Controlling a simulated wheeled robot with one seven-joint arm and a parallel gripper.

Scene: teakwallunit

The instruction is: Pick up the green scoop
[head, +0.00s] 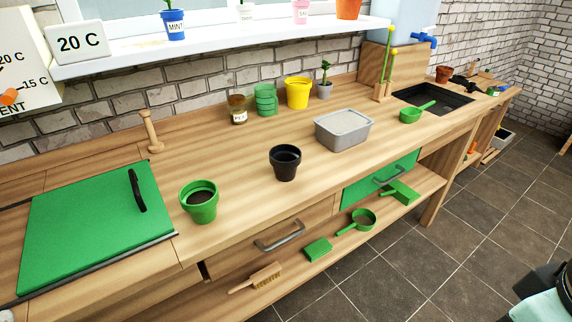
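A green scoop (411,116) lies on the wooden counter near its front edge, left of the dark sink. Its round bowl is at the left and its handle points up and to the right. A second green scoop-like pan (363,219) with a round bowl lies on the lower shelf, its handle pointing left. A green dustpan-like piece (402,192) lies to its right on that shelf. The picture does not settle which the task names. Part of my own body shows at the lower right corner. My gripper's fingers are not seen.
The tiled floor (400,270) in front is clear.

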